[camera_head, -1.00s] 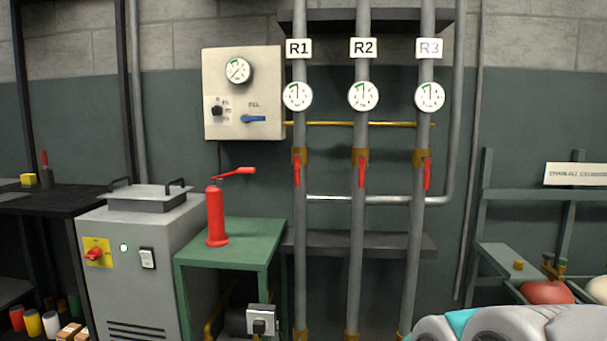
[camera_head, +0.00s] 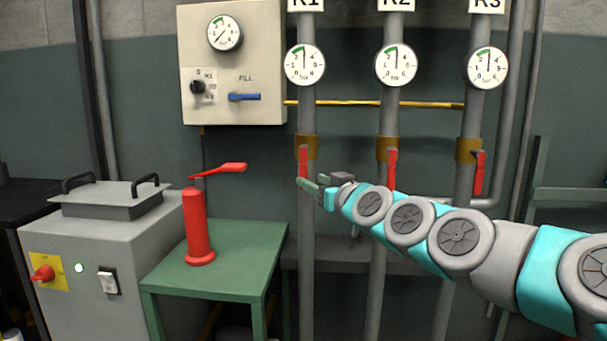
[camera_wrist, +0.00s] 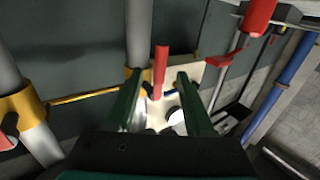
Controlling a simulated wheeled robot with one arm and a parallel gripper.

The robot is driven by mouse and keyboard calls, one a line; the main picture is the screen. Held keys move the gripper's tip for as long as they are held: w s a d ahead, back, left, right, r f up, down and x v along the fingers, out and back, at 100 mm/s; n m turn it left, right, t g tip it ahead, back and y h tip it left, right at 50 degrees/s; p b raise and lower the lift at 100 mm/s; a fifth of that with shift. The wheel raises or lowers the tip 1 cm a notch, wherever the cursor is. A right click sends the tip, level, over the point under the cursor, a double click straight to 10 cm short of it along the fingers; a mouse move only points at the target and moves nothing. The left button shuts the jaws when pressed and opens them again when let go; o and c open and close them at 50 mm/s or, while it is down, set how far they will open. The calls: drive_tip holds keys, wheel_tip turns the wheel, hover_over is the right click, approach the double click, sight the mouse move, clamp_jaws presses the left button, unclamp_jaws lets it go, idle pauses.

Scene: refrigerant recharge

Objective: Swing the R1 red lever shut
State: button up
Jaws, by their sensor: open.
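The R1 red lever (camera_head: 303,162) hangs straight down from the brass valve (camera_head: 306,148) on the R1 pipe, below the R1 gauge (camera_head: 305,64). My gripper (camera_head: 311,184) is open at the lever's lower end in the head view. In the wrist view the red lever (camera_wrist: 160,72) appears between the two green fingers of my gripper (camera_wrist: 158,80), with a gap on either side. I cannot tell whether either finger touches it. The fingers partly hide the R1 valve and pipe in the wrist view.
The R2 red lever (camera_head: 392,168) and R3 red lever (camera_head: 480,172) hang down to the right, behind or above my arm. A panel with a blue FILL handle (camera_head: 244,97) is left of R1. A red pump (camera_head: 197,228) stands on a green table (camera_head: 235,240).

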sight(305, 177)
drive_tip(key=shift+p+x, duration=0.35)
drive_tip(key=shift+x, duration=2.5)
drive_tip(key=shift+c, duration=0.2)
clamp_jaws()
